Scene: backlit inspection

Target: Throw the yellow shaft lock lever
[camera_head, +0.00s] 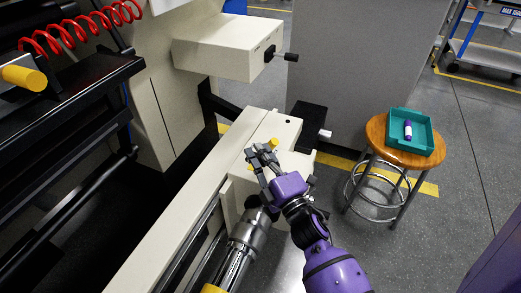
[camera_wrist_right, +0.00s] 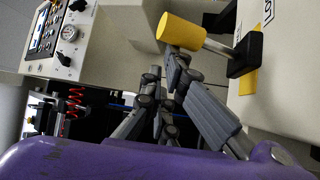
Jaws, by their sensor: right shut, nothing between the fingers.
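The yellow shaft lock lever shows in the right wrist view as a thick yellow knob (camera_wrist_right: 182,32) on a metal rod. The rod runs to a black pivot block (camera_wrist_right: 246,55) on the cream machine. In the head view only a small yellow bit of the knob (camera_head: 274,142) shows beside my gripper's fingers. My right gripper (camera_head: 260,154) is shut and empty. Its fingertips (camera_wrist_right: 173,62) are right by the knob, overlapping its lower edge in the wrist view; I cannot tell whether they touch. My left gripper is not in view.
The cream machine bed (camera_head: 190,225) runs below and left of my right arm. A black-handled box (camera_head: 232,47) juts out above. A wooden stool (camera_head: 377,135) with a teal tray (camera_head: 426,143) stands at right. Another yellow cylinder (camera_head: 25,77) is at far left. Floor at right is partly clear.

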